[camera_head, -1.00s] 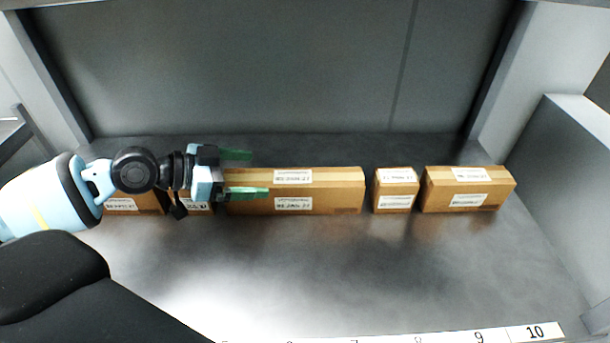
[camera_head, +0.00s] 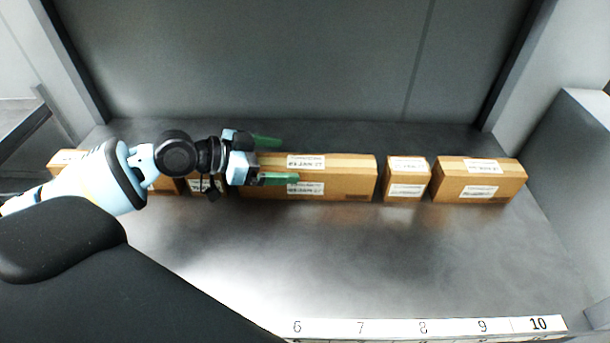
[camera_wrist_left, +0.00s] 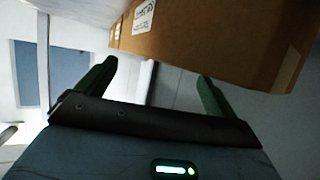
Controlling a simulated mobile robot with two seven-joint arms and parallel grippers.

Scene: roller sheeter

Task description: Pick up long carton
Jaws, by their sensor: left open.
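The long carton (camera_head: 340,177) is a brown box with white labels on its top and front, lying in the middle of a row on the grey shelf. My left gripper (camera_head: 274,161) is open, with green fingers pointing right, and overlaps the carton's left part in the head view. In the left wrist view its two green fingers (camera_wrist_left: 155,85) are spread with nothing between them, and a brown carton (camera_wrist_left: 215,38) with a label fills the upper right beyond them. I cannot tell whether the fingers touch it. My right gripper is not in view.
A small carton (camera_head: 407,180) and a medium carton (camera_head: 478,181) stand to the right of the long one. More cartons (camera_head: 68,160) are partly hidden behind my left arm. A numbered strip (camera_head: 450,326) runs along the front edge, with clear shelf behind it.

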